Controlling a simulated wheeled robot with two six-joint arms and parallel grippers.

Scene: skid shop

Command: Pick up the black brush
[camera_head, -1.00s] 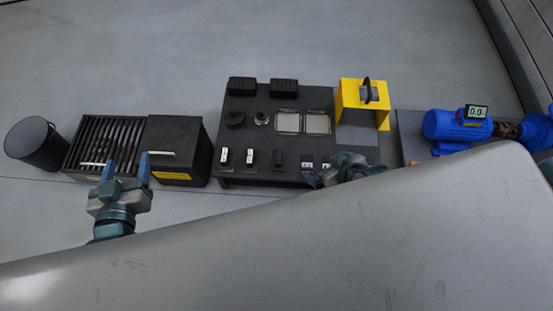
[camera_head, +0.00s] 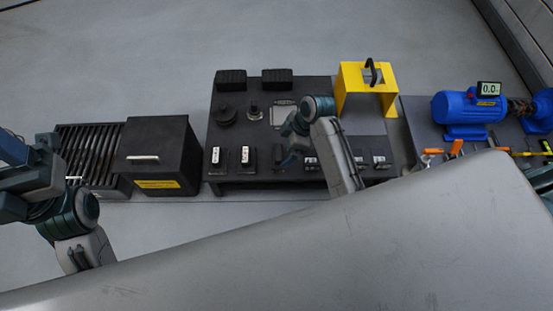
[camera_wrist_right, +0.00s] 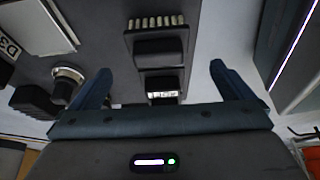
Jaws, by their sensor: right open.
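The black brush (camera_wrist_right: 158,48) shows in the right wrist view, a dark block with a row of pale bristles at its upper end. It lies on a dark surface, ahead of the gap between my right fingers. My right gripper (camera_wrist_right: 160,90) is open and empty, with its two fingers apart. In the head view my right gripper (camera_head: 292,160) hangs over the dark table (camera_head: 240,135), and I cannot single out the brush for certain there. My left gripper (camera_head: 22,160) is at the left edge of the head view, partly cut off; its jaw state is unclear.
A yellow stand (camera_head: 352,75) and two black ribbed blocks (camera_head: 231,80) are at the table's back. White-labelled pieces (camera_head: 217,157) line its front. A blue motor (camera_head: 468,107) stands to the right. A black box (camera_head: 160,150) and slatted rack (camera_head: 90,145) stand to the left.

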